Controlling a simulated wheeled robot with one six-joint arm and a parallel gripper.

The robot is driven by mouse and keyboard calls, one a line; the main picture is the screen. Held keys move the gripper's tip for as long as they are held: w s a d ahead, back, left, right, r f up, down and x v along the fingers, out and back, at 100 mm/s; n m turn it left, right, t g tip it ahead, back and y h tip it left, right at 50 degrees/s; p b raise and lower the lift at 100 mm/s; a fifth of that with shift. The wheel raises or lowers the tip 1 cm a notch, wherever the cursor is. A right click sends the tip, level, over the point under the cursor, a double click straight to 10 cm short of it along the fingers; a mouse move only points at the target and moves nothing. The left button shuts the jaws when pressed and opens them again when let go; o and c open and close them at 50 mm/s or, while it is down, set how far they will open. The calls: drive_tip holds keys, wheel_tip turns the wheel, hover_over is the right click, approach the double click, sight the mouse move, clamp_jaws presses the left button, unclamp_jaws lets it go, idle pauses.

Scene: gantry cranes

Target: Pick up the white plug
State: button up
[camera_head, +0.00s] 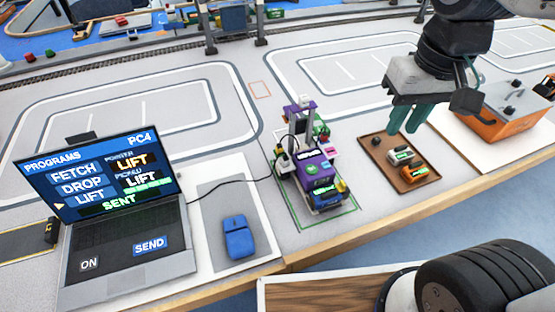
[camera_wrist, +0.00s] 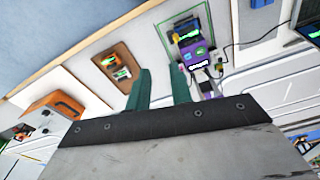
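A small white block with a green label, which looks like the white plug (camera_head: 402,154), lies in a brown tray (camera_head: 377,162) on the table. In the wrist view the white plug (camera_wrist: 122,73) lies in the tray (camera_wrist: 103,76), left of my fingers. An orange block (camera_head: 413,173) with a green label lies beside it, nearer the table's front edge. My gripper (camera_head: 408,120) has teal fingers pointing down. It is above and behind the tray, apart from the plug. In the wrist view my gripper (camera_wrist: 163,82) has a clear gap between its fingers and holds nothing.
A black knob (camera_head: 376,141) sits in the tray's far left corner. A purple machine (camera_head: 318,172) with a cable stands left of the tray. An orange box (camera_head: 503,108) stands right. A laptop (camera_head: 105,210) and blue mouse (camera_head: 238,238) are further left.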

drive_tip(key=w+a+f+n, duration=0.1)
drive_tip(key=w+a+f, duration=0.5)
drive_tip(key=w+a, duration=0.3)
drive_tip(key=n+g, duration=0.1)
approach(286, 157)
wheel_tip(286, 157, down, 9)
drive_tip(key=shift+a+r, duration=0.15)
drive_tip(key=shift+r, duration=0.05)
drive_tip(key=shift+f, duration=0.3)
clamp_jaws()
